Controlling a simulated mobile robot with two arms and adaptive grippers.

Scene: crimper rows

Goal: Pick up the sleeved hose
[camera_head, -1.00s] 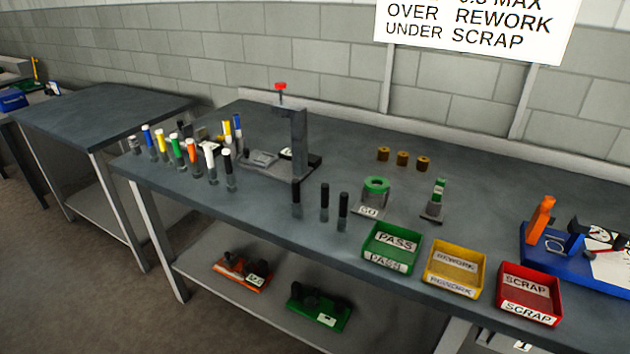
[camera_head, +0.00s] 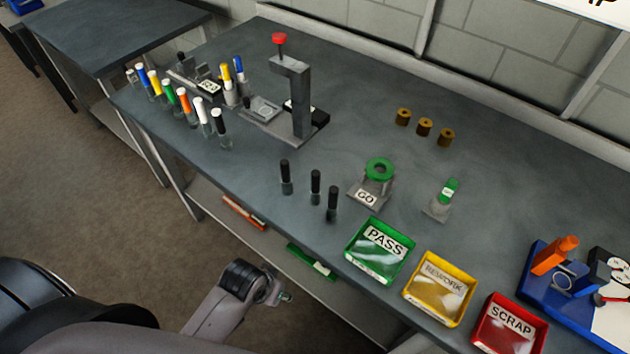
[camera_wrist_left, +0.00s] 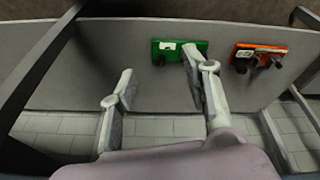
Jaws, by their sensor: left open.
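Three short black upright pieces (camera_head: 315,187), which look like hose pieces, stand in a row mid-table near the front edge; I cannot tell which, if any, bears a sleeve. Three brown sleeve-like rings (camera_head: 424,127) sit further back. My left gripper (camera_wrist_left: 160,80) is open and empty in the left wrist view, with the lower shelf behind its fingers. In the head view my left arm (camera_head: 240,290) reaches in low, in front of the table and below its top, apart from the black pieces. My right gripper is not in view.
A row of colour-capped pieces (camera_head: 183,100) stands at the left, beside a press with a red knob (camera_head: 279,40). A green GO gauge (camera_head: 379,168), a green-topped plug (camera_head: 447,192), PASS (camera_head: 358,262), REWORK (camera_head: 436,302) and SCRAP (camera_head: 511,322) trays stand to the right. Green (camera_wrist_left: 170,56) and orange (camera_wrist_left: 244,50) tools lie on the lower shelf.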

